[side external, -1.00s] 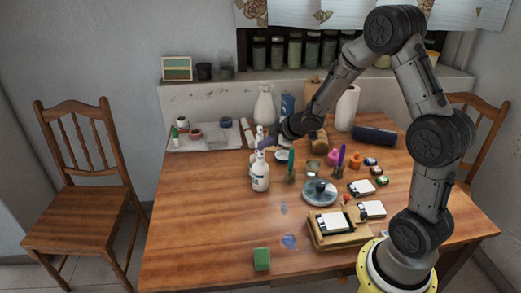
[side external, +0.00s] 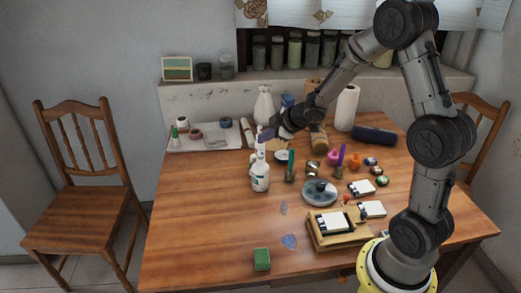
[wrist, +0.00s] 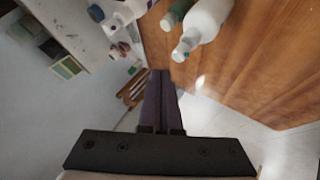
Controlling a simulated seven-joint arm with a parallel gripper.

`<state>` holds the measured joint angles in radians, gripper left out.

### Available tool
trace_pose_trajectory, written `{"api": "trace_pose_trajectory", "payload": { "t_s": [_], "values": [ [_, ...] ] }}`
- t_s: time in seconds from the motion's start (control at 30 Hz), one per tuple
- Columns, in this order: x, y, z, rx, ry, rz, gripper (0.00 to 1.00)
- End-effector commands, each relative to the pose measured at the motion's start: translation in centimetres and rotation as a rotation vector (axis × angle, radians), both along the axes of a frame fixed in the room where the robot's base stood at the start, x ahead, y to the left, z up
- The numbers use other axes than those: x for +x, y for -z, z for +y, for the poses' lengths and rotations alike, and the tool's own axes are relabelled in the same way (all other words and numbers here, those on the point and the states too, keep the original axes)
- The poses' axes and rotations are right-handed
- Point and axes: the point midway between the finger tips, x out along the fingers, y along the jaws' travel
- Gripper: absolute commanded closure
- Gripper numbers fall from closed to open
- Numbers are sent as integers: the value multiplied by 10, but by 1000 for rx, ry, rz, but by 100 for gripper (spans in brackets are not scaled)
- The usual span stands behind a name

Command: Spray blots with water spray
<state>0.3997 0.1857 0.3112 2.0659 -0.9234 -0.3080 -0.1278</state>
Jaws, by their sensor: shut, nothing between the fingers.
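The white spray bottle (side external: 260,178) stands upright on the wooden table, left of the middle. A larger blue blot (side external: 289,241) and a smaller, paler blot (side external: 283,208) lie on the tabletop in front of it. My gripper (side external: 265,138) is above and just behind the bottle's top in the side view; whether they touch is unclear. In the wrist view its dark purple fingers (wrist: 160,98) are together with nothing between them. A white bottle (wrist: 207,20) shows past them, up and to the right; I cannot tell for sure that it is the spray bottle.
A green sponge (side external: 262,259) lies at the front edge. A wooden block with a white card (side external: 334,223), a round dish (side external: 319,193) and several small jars crowd the right side. A tray (side external: 184,146) is at the back left. The table's front left is clear.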

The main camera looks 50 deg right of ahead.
Motion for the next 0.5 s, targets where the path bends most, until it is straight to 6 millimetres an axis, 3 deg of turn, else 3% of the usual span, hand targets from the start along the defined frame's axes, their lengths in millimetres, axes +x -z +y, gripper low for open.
{"api": "trace_pose_trajectory", "payload": {
  "t_s": [0.5],
  "values": [
    [0, -46, 0, -1, 0, -1, 100]
  ]
}}
